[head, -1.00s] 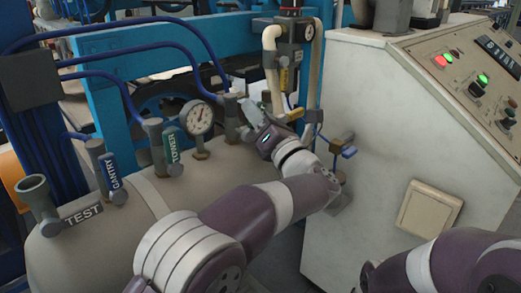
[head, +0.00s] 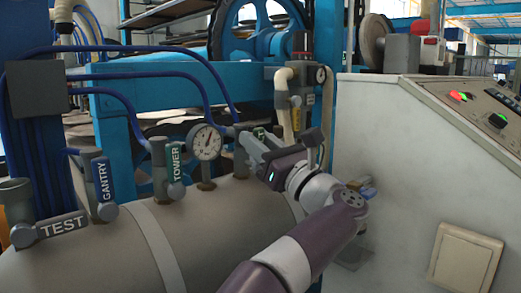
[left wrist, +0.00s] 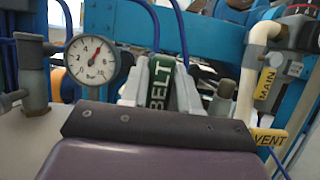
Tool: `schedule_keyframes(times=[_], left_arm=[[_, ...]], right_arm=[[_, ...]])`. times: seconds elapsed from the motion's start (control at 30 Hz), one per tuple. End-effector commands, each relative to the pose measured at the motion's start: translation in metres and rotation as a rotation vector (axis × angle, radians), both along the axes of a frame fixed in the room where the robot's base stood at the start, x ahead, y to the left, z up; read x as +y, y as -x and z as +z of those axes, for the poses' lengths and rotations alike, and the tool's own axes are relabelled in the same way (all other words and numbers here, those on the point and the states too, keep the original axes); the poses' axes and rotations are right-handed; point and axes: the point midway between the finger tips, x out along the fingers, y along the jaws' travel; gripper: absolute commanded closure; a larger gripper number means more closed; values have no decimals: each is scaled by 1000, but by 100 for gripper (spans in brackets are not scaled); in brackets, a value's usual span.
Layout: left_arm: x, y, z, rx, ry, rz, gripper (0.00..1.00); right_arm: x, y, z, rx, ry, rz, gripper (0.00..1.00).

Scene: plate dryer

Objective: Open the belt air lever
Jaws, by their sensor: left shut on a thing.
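The belt air lever (left wrist: 160,83), green with the white word BELT, stands upright in the middle of the left wrist view. My left gripper (left wrist: 162,92) has its pale fingers on both sides of this lever and is shut on it. In the head view my left gripper (head: 256,143) is at the right end of the grey tank, to the right of the gauge. Only a small green part of the lever shows there; the gripper hides most of it. My right gripper is not in view.
A round gauge (head: 205,142) stands left of the gripper. The TOWER (head: 175,163), GANTRY (head: 103,180) and TEST (head: 62,226) levers are farther left on the tank (head: 110,262). Yellow MAIN (left wrist: 265,83) and VENT (left wrist: 268,136) levers are to the right. A control cabinet (head: 400,180) stands at the right.

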Motion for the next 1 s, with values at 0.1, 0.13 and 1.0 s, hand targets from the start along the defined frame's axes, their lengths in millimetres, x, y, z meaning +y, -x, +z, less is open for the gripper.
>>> schedule_keyframes(times=[0.1,0.13,1.0], left_arm=[[0,0,-1,-6,7,1,100],[0,0,-1,-6,8,0,100],[-24,23,-11,-4,5,-5,49]], right_arm=[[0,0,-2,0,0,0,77],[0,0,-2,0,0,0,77],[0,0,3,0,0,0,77]])
